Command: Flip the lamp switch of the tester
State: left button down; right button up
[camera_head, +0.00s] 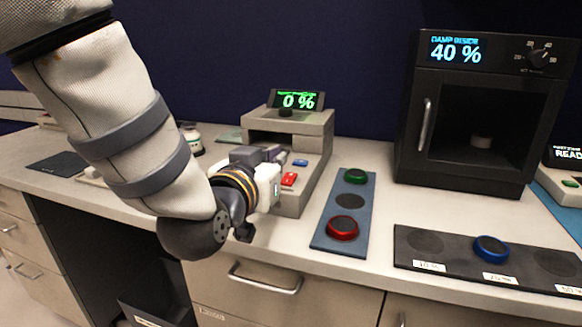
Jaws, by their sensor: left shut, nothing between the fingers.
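I cannot read labels showing which one is the lamp switch. My left gripper (277,156) is shut and empty, over the left part of the tester's front, close to both controls. I cannot tell whether it touches the tester. My arm and gripper hide the tester's lower left side. My right gripper is not in view.
A blue mat (323,238) holds a green-topped disc (355,176) and a red disc (343,228). A dark tray (450,262) at the front right holds a blue disc (491,248). A black chamber (408,150) reading 40 % stands behind. Drawers lie below the counter edge.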

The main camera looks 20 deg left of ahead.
pick_arm(q)
send_over(291, 182)
jog(key=shift+s+f, duration=0.3)
jog(key=shift+f, duration=0.3)
jog(key=f, duration=0.3)
jog(key=shift+w, duration=0.25)
jog(key=shift+w+f+b, duration=0.1)
jog(key=shift+f+b, duration=0.25)
jog(key=shift+f, duration=0.15)
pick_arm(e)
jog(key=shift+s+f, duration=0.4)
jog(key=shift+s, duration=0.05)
pick_arm(q)
jog(key=shift+r, duration=0.1)
